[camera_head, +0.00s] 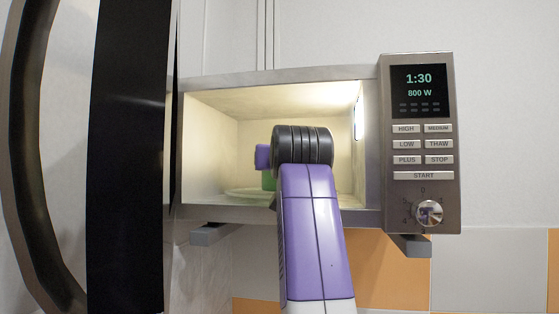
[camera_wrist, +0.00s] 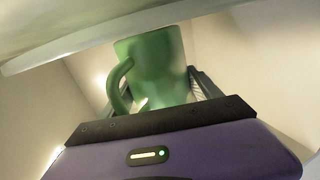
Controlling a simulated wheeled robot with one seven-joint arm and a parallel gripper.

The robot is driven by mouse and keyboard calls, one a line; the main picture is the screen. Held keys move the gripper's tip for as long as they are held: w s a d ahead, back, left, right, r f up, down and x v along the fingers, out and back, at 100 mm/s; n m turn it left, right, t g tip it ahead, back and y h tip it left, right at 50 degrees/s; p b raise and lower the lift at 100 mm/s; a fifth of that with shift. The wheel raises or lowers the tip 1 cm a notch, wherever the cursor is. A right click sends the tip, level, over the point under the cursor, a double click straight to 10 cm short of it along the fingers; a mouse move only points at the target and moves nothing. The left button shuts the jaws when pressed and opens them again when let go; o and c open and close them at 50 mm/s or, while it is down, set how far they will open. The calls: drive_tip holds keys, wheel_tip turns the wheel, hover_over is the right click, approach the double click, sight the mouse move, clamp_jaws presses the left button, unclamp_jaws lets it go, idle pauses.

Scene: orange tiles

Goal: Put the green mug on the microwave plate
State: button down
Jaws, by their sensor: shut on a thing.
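The green mug (camera_wrist: 158,66) fills the middle of the wrist view, with its handle at the left. My gripper (camera_wrist: 155,94) is shut on it. In the head view only a small green patch of the mug (camera_head: 268,180) shows beside my arm, inside the microwave. The pale microwave plate (camera_head: 243,194) lies on the cavity floor, its right part hidden by my arm. In the wrist view the plate (camera_wrist: 90,36) crosses the top, and one end of the mug meets its edge in the picture. I cannot tell whether they touch.
The microwave (camera_head: 210,75) is lit inside. Its dark door (camera_head: 128,150) stands open at the left. The control panel (camera_head: 420,140) is at the right. My arm enters through the opening, with free room to its left and a narrower gap to the right wall.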

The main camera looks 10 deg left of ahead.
drive_tip(key=shift+f, duration=0.1)
idle(0.3)
drive_tip(key=shift+c, duration=0.6)
unclamp_jaws()
drive_tip(key=shift+w+f, duration=0.1)
drive_tip(key=b+v, duration=0.4)
drive_tip(key=v, duration=0.8)
drive_tip(key=shift+r, duration=0.2)
